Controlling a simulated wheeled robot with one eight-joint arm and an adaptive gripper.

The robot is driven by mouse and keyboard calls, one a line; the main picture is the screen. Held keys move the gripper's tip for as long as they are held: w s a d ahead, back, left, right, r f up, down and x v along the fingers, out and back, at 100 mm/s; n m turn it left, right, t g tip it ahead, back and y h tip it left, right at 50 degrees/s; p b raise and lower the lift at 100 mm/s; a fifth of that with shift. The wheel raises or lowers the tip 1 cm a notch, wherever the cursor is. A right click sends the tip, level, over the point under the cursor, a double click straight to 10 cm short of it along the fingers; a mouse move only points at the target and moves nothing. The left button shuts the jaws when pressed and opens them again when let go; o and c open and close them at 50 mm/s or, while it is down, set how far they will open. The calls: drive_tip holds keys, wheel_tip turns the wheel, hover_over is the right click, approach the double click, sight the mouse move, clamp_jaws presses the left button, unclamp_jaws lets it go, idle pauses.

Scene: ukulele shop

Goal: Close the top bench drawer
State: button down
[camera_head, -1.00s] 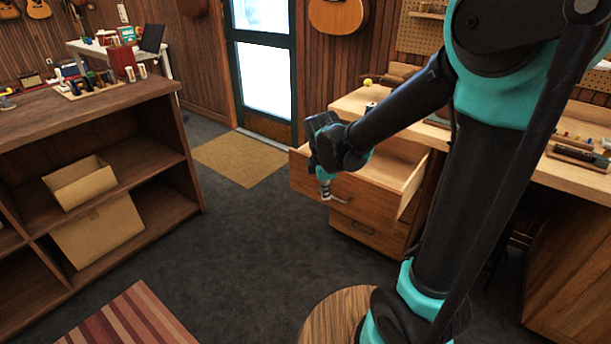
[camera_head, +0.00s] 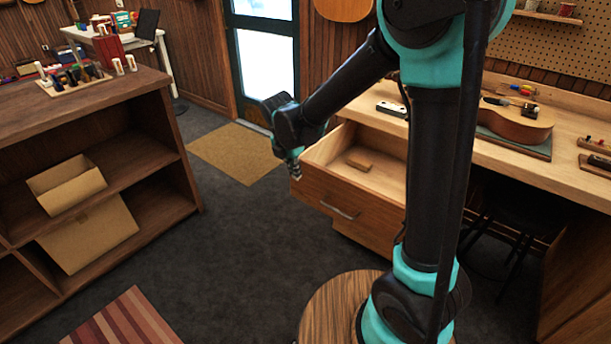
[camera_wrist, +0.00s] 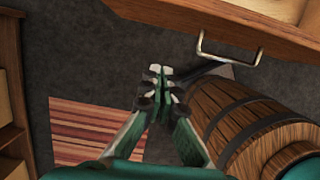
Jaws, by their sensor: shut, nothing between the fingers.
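The top bench drawer (camera_head: 345,207) is pulled out, its wooden front facing the room. A small wooden block (camera_head: 360,162) lies inside it. The metal handle (camera_head: 340,210) is on the drawer front; it also shows in the wrist view (camera_wrist: 230,52) at the upper right. My gripper (camera_head: 296,176) is shut and empty, at the left end of the drawer front in the head view. In the wrist view my gripper (camera_wrist: 158,72) points over the floor, apart from the handle. My arm hides the drawer's right part.
The workbench (camera_head: 560,170) holds a guitar body (camera_head: 515,122) and tools. A shelf unit (camera_head: 100,90) with cardboard boxes stands at the left. A barrel (camera_wrist: 240,115) shows in the wrist view. The dark floor (camera_head: 220,240) between shelf and drawer is clear.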

sight(308, 184)
drive_tip(key=w+d+f, duration=0.1)
drive_tip(key=f, duration=0.2)
drive_tip(key=w+d+f, duration=0.1)
drive_tip(key=f, duration=0.2)
drive_tip(key=w+d+f, duration=0.1)
drive_tip(key=w+f, duration=0.1)
drive_tip(key=f, duration=0.1)
drive_tip(key=shift+w+f, duration=0.1)
drive_tip(key=shift+f, duration=0.15)
drive_tip(key=shift+w+d, duration=0.4)
drive_tip(key=shift+w, duration=0.1)
drive_tip(key=w+d, duration=0.8)
drive_tip(key=w, duration=0.3)
drive_tip(key=w+d, duration=0.8)
drive_tip(key=w, duration=0.3)
drive_tip(key=shift+w+d, duration=0.15)
